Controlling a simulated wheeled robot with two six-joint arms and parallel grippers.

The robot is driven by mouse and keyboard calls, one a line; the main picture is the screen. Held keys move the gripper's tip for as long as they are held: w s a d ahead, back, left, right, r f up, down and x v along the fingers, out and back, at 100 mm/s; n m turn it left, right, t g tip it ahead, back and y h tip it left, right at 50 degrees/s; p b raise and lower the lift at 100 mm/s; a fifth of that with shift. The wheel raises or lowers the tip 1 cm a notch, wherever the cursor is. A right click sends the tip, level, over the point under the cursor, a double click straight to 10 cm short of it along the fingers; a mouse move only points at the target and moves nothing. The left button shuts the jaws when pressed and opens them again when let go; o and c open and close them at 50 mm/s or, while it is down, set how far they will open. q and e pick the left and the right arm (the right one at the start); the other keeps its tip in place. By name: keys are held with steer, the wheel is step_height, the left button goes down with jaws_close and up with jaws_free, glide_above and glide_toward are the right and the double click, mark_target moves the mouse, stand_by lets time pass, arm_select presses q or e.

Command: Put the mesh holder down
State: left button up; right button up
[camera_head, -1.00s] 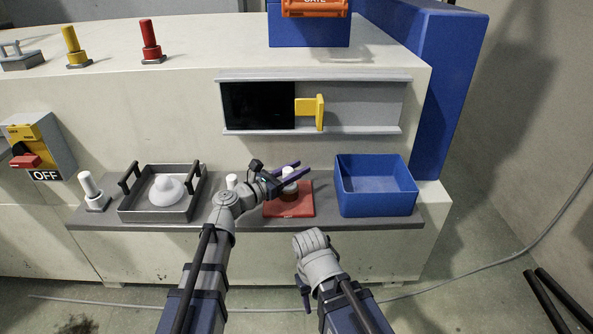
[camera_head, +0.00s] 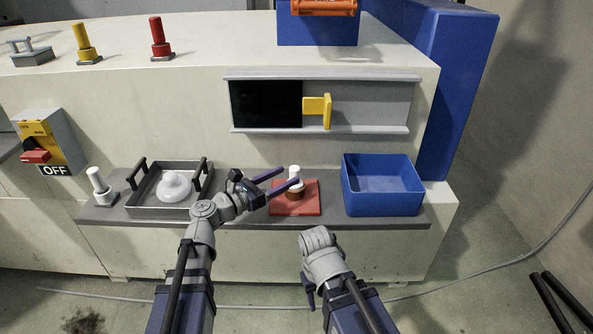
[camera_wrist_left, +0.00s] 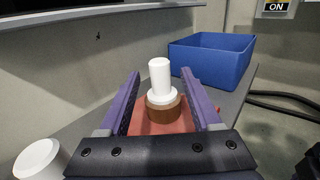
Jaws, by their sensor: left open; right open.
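A white-handled piece with a brown round base, likely the mesh holder (camera_head: 295,174), stands upright on a red square pad (camera_head: 307,209) on the grey shelf. It also shows in the left wrist view (camera_wrist_left: 160,78). My left gripper (camera_head: 291,176) is open at its left, purple fingers pointing toward it. In the left wrist view the fingers (camera_wrist_left: 161,74) lie either side of it, with gaps visible and nothing gripped. My right gripper (camera_head: 307,291) hangs low in front of the shelf, mostly hidden by its own wrist, away from the piece.
A blue open bin (camera_head: 382,207) stands right of the pad. A grey tray (camera_head: 150,211) with two dark handles and a white domed piece (camera_head: 174,187) stands left. A white peg (camera_head: 101,187) is at the shelf's left end. A yellow handle (camera_head: 326,110) projects from the wall panel.

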arm_select(q)
steer(key=shift+v, duration=2.25)
